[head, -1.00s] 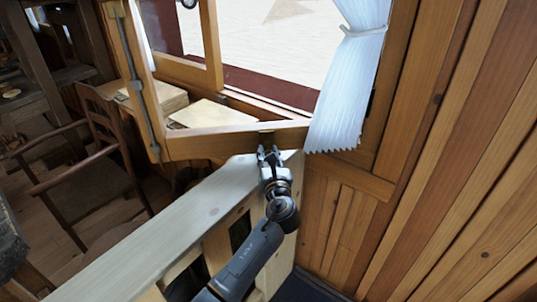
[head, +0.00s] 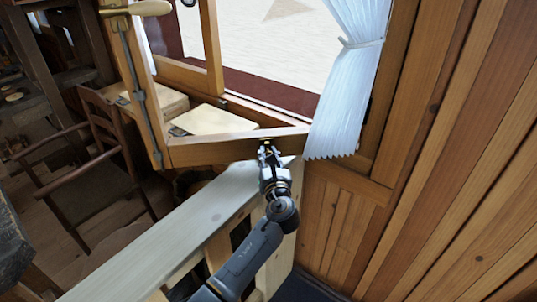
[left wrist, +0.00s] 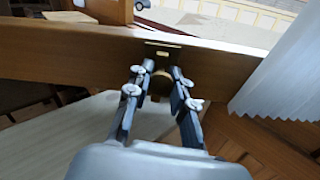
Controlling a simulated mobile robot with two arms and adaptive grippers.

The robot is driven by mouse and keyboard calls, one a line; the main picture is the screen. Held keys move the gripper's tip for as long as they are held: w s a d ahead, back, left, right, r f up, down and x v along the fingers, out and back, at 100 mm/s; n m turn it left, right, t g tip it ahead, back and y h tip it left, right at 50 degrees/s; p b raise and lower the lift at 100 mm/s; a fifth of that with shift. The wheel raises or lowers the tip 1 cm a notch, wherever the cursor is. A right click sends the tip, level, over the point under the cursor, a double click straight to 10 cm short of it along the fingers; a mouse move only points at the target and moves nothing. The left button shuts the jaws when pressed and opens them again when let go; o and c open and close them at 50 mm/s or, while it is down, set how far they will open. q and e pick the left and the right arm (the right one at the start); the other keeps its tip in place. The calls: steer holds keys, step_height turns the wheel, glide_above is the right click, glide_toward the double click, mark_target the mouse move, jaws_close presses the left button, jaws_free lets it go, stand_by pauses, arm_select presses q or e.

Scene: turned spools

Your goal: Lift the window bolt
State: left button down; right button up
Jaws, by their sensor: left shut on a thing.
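The window bolt (left wrist: 149,66) is a small brass piece on the lower rail of the open wooden window sash (head: 225,148). A brass plate sits just above it on the rail in the left wrist view. My left gripper (head: 267,147) is at the rail, near its right end beside the curtain. In the left wrist view its fingers (left wrist: 157,73) stand on either side of the bolt and are shut on it. The fingers partly hide the bolt, and its lower end is not clear. My right gripper is not in view.
A white curtain (head: 345,95) hangs close to the right of the gripper. A long metal rod with a brass handle (head: 140,8) is on the sash's left upright. A wooden chair (head: 95,170) stands at left.

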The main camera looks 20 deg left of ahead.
arm_select(q)
steer(key=c, duration=1.1)
jaws_free()
steer(key=shift+r, duration=0.3)
steer(key=shift+c, duration=0.2)
steer(key=shift+f, duration=0.1)
steer(key=shift+s+d, duration=0.1)
steer(key=shift+s, duration=0.1)
steer(key=v, duration=1.1)
steer(key=shift+s+d, duration=0.15)
steer(key=shift+s, duration=0.15)
